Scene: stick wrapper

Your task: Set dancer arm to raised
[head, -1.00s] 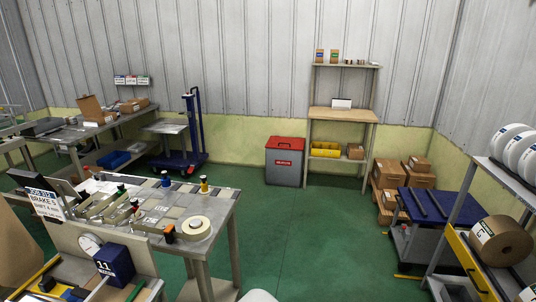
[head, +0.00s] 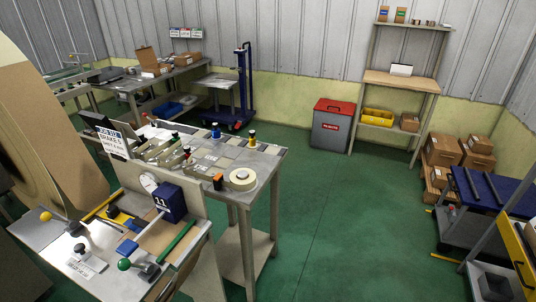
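The wrapper station stands at the lower left, with a large tan paper roll (head: 40,140) beside it. Its front panel carries several levers: a yellow-ball lever (head: 46,216), a black-knob lever (head: 79,248) and a green-ball lever (head: 125,264). A green rod (head: 176,241) slants at the panel's right side, and a yellow bar (head: 101,207) slants at its back. I cannot tell which of these is the dancer arm, nor its position. A blue box marked 11 (head: 170,202) and a round dial (head: 149,183) sit behind the panel. My gripper is not in view.
A job sign (head: 113,140) stands above the station. A grey bench (head: 262,165) behind it holds a tape roll (head: 242,179) and small parts. A red-lidded bin (head: 332,123) and shelving (head: 403,78) stand at the back. Green floor (head: 325,220) is clear right of the bench.

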